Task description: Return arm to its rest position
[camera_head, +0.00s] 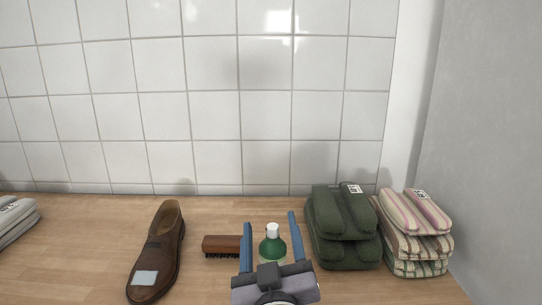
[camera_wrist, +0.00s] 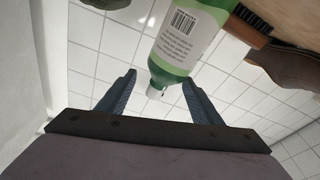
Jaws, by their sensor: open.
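My gripper (camera_head: 270,219) is open, with its two blue fingers spread apart, at the bottom middle of the head view. A green bottle with a white cap (camera_head: 272,246) shows between the fingers there. In the wrist view the fingers (camera_wrist: 158,79) are spread and empty. The bottle (camera_wrist: 184,42) hangs in from the top there, its barcode label facing the camera and its cap between the fingertips in the picture. Neither finger visibly presses on it. The bottle's lower part is hidden behind my gripper in the head view.
On the wooden counter (camera_head: 85,235) are a brown shoe (camera_head: 158,252) and a brown brush (camera_head: 221,245) left of the bottle. Folded green towels (camera_head: 343,228) and striped towels (camera_head: 414,229) are stacked at right; grey cloths (camera_head: 15,220) lie far left. A tiled wall (camera_head: 215,115) stands behind.

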